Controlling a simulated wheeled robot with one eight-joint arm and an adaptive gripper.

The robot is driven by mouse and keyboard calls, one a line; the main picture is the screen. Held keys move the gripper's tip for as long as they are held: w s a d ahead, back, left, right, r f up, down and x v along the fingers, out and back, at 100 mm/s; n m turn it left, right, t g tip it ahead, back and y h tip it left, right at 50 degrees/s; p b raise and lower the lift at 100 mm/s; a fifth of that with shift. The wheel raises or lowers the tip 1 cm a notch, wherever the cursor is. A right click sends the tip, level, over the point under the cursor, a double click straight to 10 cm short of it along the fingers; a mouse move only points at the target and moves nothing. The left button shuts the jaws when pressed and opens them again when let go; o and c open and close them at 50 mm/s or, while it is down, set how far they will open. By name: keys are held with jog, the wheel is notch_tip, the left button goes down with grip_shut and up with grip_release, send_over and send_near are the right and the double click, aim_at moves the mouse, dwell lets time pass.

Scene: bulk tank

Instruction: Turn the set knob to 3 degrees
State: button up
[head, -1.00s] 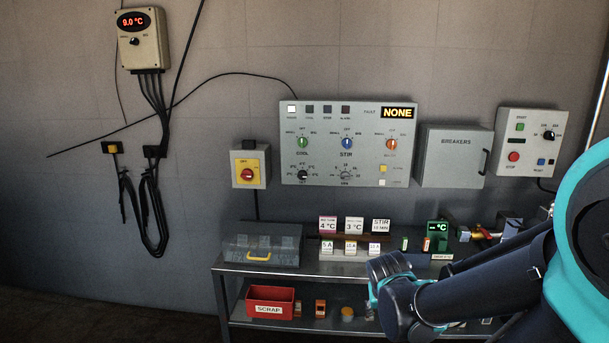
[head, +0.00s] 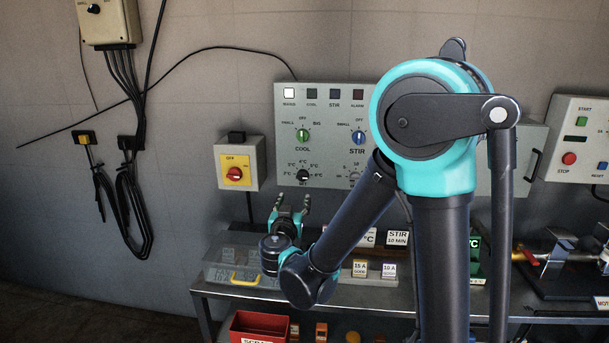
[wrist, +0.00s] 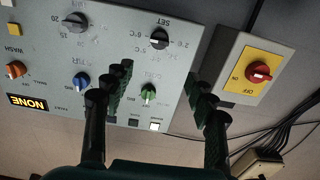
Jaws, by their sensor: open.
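The set knob (head: 302,175) is a small black dial at the lower left of the grey control panel (head: 330,190), with temperature marks around it. In the upside-down wrist view the set knob (wrist: 160,39) shows beside the word SET; I cannot tell its setting. My gripper (head: 292,200) is open and empty, pointing up in front of the panel, just below the knob in the head view. In the wrist view its fingers (wrist: 163,85) are spread, with the green COOL knob (wrist: 148,93) between them and the set knob beyond the tips.
Blue (wrist: 81,81) and orange (wrist: 15,70) knobs are on the panel. Below are a bench with a clear-lidded box (head: 222,262) and a red scrap bin (head: 260,328). My arm hides the panel's right part.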

aim_at(302, 177)
jog(key=w, duration=1.7)
jog(key=shift+d, duration=0.4)
jog(key=c, duration=1.2)
jog(key=shift+o, duration=0.2)
